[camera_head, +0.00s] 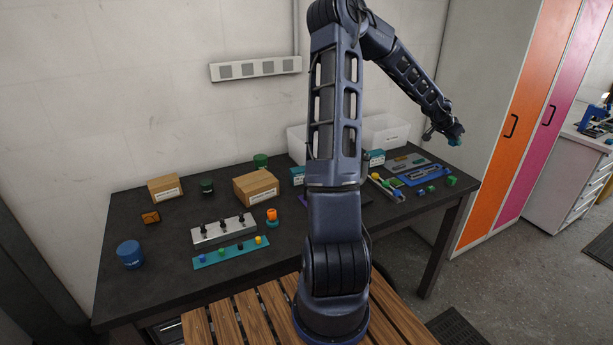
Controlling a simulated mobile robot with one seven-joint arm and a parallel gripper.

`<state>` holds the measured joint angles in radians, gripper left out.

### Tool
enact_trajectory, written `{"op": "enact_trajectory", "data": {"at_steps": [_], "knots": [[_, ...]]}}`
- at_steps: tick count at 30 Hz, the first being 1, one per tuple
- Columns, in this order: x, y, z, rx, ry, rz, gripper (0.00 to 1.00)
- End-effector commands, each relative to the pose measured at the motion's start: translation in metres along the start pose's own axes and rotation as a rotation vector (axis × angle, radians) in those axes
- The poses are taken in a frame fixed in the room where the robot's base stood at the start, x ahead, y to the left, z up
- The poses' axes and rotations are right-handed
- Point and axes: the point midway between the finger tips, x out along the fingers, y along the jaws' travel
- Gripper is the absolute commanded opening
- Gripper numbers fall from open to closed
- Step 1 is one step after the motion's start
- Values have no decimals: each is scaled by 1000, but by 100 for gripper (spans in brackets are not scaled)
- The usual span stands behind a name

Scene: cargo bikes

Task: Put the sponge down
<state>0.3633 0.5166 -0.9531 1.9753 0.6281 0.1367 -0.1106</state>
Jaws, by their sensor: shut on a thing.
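My arm reaches up and over to the right. My gripper (452,136) is in the air near the table's right end, in front of the pale grey cabinet side. It is shut on a small teal-green thing, which I take to be the sponge (456,141). The sponge shows only as a small patch at the fingertips, and its shape is too small to make out. It appears apart from the table and everything on it.
The dark table (150,285) holds cardboard boxes (256,188), a blue tin (130,254), a metal block with black knobs (223,228) and a teal strip (231,252). White bins (385,132) stand behind a blue tray (427,175) and small green blocks. The table's front left is bare.

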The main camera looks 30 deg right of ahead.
Motion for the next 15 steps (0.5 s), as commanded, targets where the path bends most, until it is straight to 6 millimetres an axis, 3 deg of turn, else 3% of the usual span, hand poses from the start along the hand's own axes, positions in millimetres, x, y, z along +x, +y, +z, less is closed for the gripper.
{"op": "enact_trajectory", "data": {"at_steps": [5, 8, 15], "knots": [[-3, -9, 4, -9, -1, -8, 2], [-9, -28, 10, -27, -2, -25, 2], [-35, -95, 41, -99, -7, -89, 2]]}}
